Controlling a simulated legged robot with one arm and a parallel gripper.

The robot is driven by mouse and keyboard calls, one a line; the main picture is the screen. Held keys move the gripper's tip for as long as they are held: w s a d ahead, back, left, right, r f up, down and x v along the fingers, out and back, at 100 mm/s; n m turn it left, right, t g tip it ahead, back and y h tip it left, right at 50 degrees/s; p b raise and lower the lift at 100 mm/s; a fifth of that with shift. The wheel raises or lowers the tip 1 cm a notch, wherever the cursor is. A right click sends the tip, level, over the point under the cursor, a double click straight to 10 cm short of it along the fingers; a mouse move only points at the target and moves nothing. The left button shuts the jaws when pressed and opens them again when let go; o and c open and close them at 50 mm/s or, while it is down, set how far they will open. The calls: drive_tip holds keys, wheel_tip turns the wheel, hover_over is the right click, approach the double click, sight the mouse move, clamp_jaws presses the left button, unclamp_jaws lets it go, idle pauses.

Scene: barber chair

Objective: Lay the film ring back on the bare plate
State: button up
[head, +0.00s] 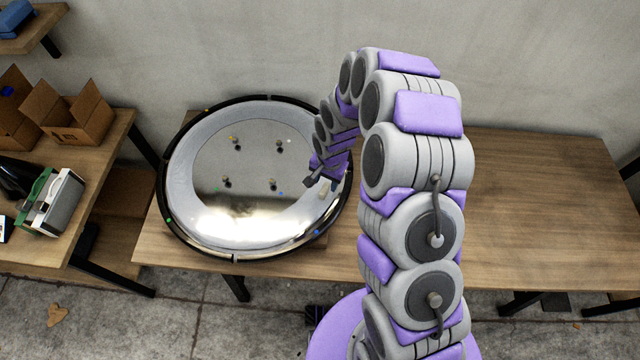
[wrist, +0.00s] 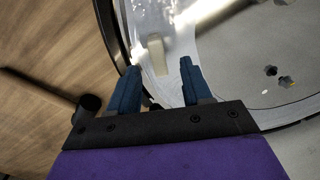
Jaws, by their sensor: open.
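A round shiny plate (head: 250,162) sits on the wooden table, with several small dark pegs on its face. A pale grey ring band (head: 181,185), apparently the film ring, surrounds the shiny middle, inside a black outer rim (head: 166,218) with coloured dots. Whether the band is separate from the plate is unclear. My gripper (head: 314,183) is over the right side of the band. In the wrist view my gripper (wrist: 157,76) is open, its blue fingers apart. A small pale tab (wrist: 157,56) stands just beyond and between the fingertips, not gripped; it also shows in the head view (head: 324,188).
The table (head: 540,210) is clear to the right. A side table at left holds cardboard boxes (head: 82,117) and a green-and-white device (head: 52,200). A wall (head: 250,50) stands close behind. A dark blunt-ended rod (wrist: 50,92) shows left in the wrist view.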

drive_tip(key=shift+r, duration=4.05)
drive_tip(key=s+d+r+n, duration=0.1)
drive_tip(key=s+d+r, duration=0.2)
drive_tip(key=s+r, duration=0.35)
drive_tip(key=s+d+r+n, duration=0.2)
drive_tip(key=s+d+r, duration=0.25)
drive_tip(key=r, duration=0.35)
drive_tip(key=s+d+r, duration=0.2)
drive_tip(key=s, duration=0.5)
drive_tip(key=s+d+r+n+g, duration=0.1)
drive_tip(key=s+r, duration=0.2)
drive_tip(key=s, duration=0.4)
drive_tip(key=s+d+r+n+g, duration=0.1)
drive_tip(key=s+d+r, duration=0.1)
drive_tip(key=s, duration=0.5)
drive_tip(key=shift+s+d+r+h, duration=0.3)
drive_tip(key=shift+s+r+h, duration=0.1)
drive_tip(key=shift+r, duration=0.1)
drive_tip(key=shift+a, duration=0.25)
